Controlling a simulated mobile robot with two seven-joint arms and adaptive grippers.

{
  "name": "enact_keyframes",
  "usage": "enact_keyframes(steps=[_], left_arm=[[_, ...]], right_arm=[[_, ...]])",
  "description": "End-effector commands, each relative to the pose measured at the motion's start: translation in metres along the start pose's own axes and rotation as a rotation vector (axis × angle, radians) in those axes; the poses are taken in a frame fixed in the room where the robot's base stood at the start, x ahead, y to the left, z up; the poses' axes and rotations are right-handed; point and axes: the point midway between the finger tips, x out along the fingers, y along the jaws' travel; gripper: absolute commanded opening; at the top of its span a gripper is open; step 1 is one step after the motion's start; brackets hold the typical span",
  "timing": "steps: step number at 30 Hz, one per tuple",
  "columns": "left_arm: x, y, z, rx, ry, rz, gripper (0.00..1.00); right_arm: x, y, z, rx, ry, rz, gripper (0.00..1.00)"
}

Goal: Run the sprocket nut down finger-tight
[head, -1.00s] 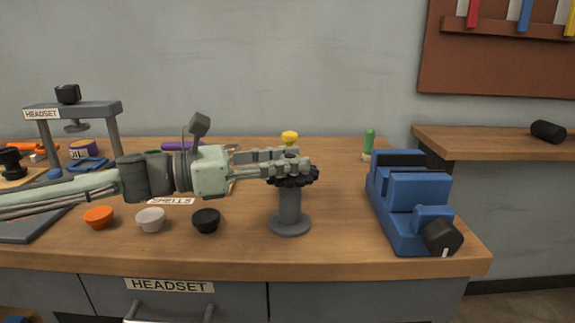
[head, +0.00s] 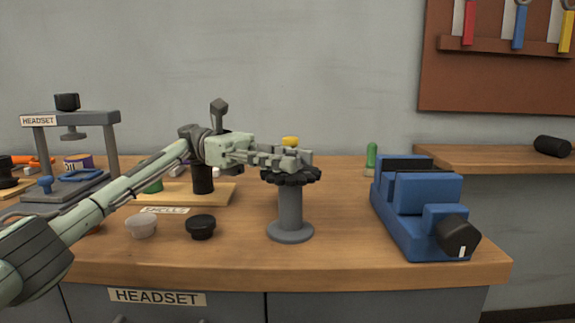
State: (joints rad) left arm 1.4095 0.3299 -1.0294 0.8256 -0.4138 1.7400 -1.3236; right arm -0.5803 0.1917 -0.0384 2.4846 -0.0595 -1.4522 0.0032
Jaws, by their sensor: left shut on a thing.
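The black toothed sprocket (head: 291,177) lies flat on top of a grey post stand (head: 290,208) in the middle of the bench. A yellow piece (head: 290,141), which I take to be the sprocket nut, shows just above the fingers over the sprocket's centre; its lower part is hidden. My left gripper (head: 293,159) reaches in from the left, low over the sprocket, with its fingers shut around the yellow piece. The fingers hide the nut's seat, so I cannot tell how far down it sits. My right gripper is out of view.
A blue vise (head: 418,207) with a black knob stands right of the post. A white cup (head: 141,226) and a black cup (head: 201,227) sit at the front left. A grey headset press (head: 70,119) stands back left. A green item (head: 371,156) is behind.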

Motion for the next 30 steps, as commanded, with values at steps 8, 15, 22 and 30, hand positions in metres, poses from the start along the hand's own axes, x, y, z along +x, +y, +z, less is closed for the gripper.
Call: enact_keyframes(steps=[8,15,22,30], left_arm=[[0.0004,0.0015,0.0069,0.009,-0.007,-0.103,0.04],[0.0002,0.0010,0.0072,0.011,-0.007,-0.143,0.04],[-0.0005,0.0010,0.0078,0.013,-0.008,-0.148,0.04],[-0.0007,0.0011,0.0082,0.013,-0.007,-0.147,0.38]], right_arm=[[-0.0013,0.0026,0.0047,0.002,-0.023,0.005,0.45],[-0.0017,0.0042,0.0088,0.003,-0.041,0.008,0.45],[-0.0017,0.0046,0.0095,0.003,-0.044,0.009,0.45],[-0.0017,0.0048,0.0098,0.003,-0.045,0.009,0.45]])
